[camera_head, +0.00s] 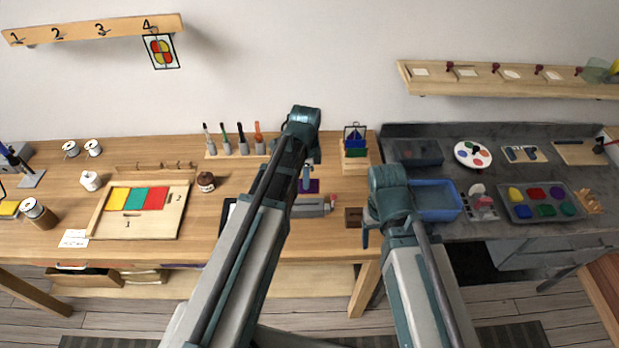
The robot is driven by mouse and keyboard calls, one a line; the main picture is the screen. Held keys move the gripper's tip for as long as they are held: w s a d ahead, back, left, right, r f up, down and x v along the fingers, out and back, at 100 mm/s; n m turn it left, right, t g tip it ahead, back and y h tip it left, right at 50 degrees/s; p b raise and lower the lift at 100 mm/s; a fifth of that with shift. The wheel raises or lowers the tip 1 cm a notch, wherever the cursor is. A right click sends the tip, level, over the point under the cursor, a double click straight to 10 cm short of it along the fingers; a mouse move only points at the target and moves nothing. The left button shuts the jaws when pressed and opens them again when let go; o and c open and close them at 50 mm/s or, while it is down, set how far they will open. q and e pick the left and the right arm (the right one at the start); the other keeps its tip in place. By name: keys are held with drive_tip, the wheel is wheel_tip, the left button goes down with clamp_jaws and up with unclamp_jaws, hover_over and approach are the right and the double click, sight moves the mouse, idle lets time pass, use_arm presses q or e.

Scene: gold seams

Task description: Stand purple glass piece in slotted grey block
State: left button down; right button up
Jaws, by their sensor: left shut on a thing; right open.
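The purple glass piece (313,187) shows as a small dark purple patch near the middle of the wooden bench. My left gripper (307,184) points down at it and is shut on it; the fingertips are small and partly hidden. A long grey block (311,208) lies just in front of the purple piece, partly behind my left arm. Its slot is too small to make out, and I cannot tell whether the piece touches it. My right gripper (366,238) is open and empty at the bench's front right, mostly hidden by its own arm.
A small brown block (353,217) stands right of the grey block. A wooden rack (355,155) with coloured glass stands behind. A blue tray (436,201) is on the dark counter. A wooden board (140,222) with coloured panes and a brown jar (206,181) are at left.

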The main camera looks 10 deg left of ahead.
use_arm(q)
drive_tip(key=shift+s+a, duration=0.1)
drive_tip(key=shift+s, duration=0.1)
drive_tip(key=shift+f, duration=0.15)
drive_tip(key=shift+f+b, duration=2)
drive_tip(key=shift+b, duration=0.15)
drive_tip(key=shift+f+b, duration=1.7)
drive_tip(key=shift+f, duration=0.05)
idle(0.4)
drive_tip(key=shift+c, duration=2.4)
unclamp_jaws()
drive_tip(key=shift+r, duration=0.15)
